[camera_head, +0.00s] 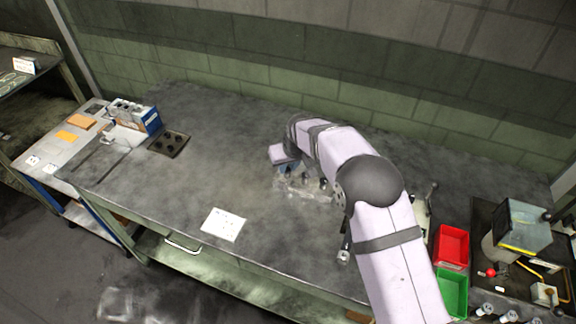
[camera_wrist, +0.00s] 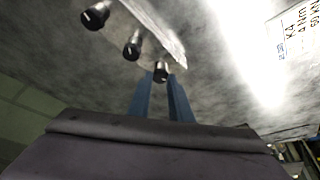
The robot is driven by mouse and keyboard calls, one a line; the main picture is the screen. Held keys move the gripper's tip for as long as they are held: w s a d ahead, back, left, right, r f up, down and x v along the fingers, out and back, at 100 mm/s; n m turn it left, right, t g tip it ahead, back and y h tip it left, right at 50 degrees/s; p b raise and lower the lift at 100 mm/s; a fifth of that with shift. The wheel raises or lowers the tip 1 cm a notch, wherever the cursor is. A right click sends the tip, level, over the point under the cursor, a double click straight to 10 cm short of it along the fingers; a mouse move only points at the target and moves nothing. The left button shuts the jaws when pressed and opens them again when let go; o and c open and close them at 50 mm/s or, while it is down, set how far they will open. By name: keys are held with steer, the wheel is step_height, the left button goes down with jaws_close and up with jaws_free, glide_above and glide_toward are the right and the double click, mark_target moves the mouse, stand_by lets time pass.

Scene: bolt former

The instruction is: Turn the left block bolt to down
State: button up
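The block (camera_head: 300,186) is a pale, clear-looking piece on the bench, partly hidden by my arm in the head view. In the wrist view the block (camera_wrist: 160,30) carries three dark round bolts with pale marks on their ends: one at the upper left (camera_wrist: 96,14), one in the middle (camera_wrist: 132,45), and one at the lower right (camera_wrist: 161,72). My gripper (camera_wrist: 161,78) has two blue fingers with a gap between them. Their tips are at the lower-right bolt, one on each side in the picture. I cannot tell whether they touch it.
A white printed sheet (camera_head: 223,224) lies on the bench (camera_head: 190,190) in front. A red bin (camera_head: 452,246) and a green bin (camera_head: 451,291) stand at the right. A dark plate with holes (camera_head: 168,143) lies at the left. The bench between it and the block is clear.

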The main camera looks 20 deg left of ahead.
jaws_close()
steer(key=shift+a+m+b, duration=0.1)
steer(key=shift+m+b, duration=0.2)
steer(key=shift+m, duration=0.1)
steer(key=m+h+b, duration=0.1)
steer(key=m, duration=0.1)
steer(key=m+t+b, duration=0.1)
steer(key=m+b, duration=0.1)
steer(key=shift+s+a+f+m+h, duration=0.1)
steer(key=shift+a+f+m+h, duration=0.1)
steer(key=shift+m+h, duration=0.15)
steer(key=shift+a+r+m+h+b, duration=0.1)
steer(key=shift+m+h+b, duration=0.15)
steer(key=shift+m, duration=0.4)
steer(key=shift+a+r+m+h+b, duration=0.1)
steer(key=shift+m+h, duration=0.2)
steer(key=shift+m, duration=0.3)
steer(key=shift+m+h+p, duration=0.55)
steer(key=shift+m+h, duration=0.05)
steer(key=shift+m, duration=0.9)
steer(key=o, duration=0.9)
jaws_free()
